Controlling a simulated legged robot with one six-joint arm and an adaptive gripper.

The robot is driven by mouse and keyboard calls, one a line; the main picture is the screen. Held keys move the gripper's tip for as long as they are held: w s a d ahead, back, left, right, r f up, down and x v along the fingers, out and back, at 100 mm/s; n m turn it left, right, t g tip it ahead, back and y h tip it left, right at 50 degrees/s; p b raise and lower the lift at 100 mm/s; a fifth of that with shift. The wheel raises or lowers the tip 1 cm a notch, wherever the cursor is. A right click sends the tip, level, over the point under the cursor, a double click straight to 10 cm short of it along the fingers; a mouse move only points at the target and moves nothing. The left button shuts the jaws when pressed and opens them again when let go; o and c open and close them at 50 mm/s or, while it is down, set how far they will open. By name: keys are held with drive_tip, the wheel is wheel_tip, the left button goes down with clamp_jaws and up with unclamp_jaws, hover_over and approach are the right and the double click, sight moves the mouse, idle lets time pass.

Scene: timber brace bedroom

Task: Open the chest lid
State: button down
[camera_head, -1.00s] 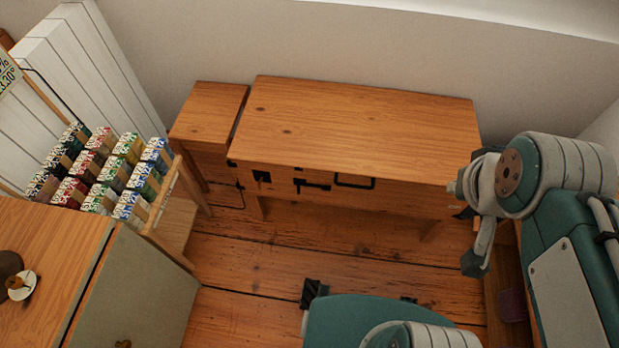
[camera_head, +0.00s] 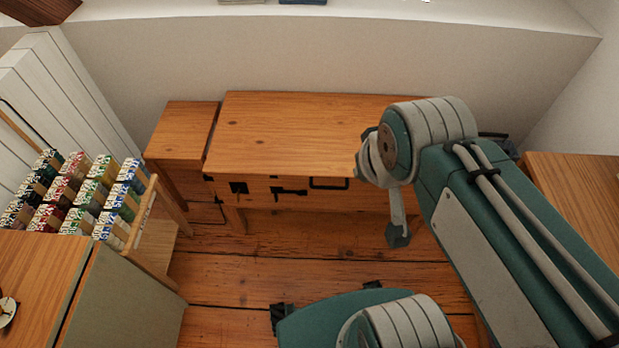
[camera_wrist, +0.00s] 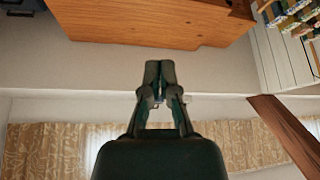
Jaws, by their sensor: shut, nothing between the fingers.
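The wooden chest (camera_head: 300,135) stands against the back wall with its lid flat and closed. Black fittings show on its front, with a black handle (camera_head: 328,184) near the middle of the front edge. My arm covers the right part of the chest in the head view. The arm's end hangs in front of the chest, right of the handle and apart from it; the fingers are not clear there. In the wrist view my gripper (camera_wrist: 160,72) is shut and empty, and the chest's wood (camera_wrist: 150,20) shows beyond it at the top, seen upside down.
A small wooden side table (camera_head: 183,132) stands left of the chest. A rack of coloured packets (camera_head: 80,195) and a cabinet (camera_head: 130,285) fill the left. Another wooden piece (camera_head: 575,190) stands at the right. Plank floor (camera_head: 240,265) is clear before the chest.

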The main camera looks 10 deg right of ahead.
drive_tip(key=c, duration=0.9)
unclamp_jaws()
drive_tip(key=shift+o, duration=1.3)
drive_tip(key=shift+w+a+f, duration=0.1)
drive_tip(key=shift+w+f, duration=0.05)
drive_tip(key=shift+w, duration=0.1)
drive_tip(key=m+t+y, duration=0.3)
drive_tip(key=m+y, duration=0.5)
drive_tip(key=y, duration=0.5)
hover_over(329, 187)
drive_tip(key=s, duration=0.5)
wheel_tip(329, 187, down, 36)
drive_tip(key=s+d+f+m+t+h, duration=0.2)
drive_tip(key=d+f+m+t, duration=0.1)
drive_tip(key=f, duration=0.6)
drive_tip(key=s+d+f+m+t+h, duration=0.2)
drive_tip(key=d+f+m+h, duration=0.1)
drive_tip(key=f, duration=0.5)
drive_tip(key=shift+t, duration=0.3)
drive_tip(key=x, duration=1.1)
drive_tip(key=shift+s+a, duration=0.2)
drive_tip(key=shift+a, duration=0.15)
drive_tip(key=shift+c, duration=0.4)
drive_tip(key=shift+n, duration=0.3)
clamp_jaws()
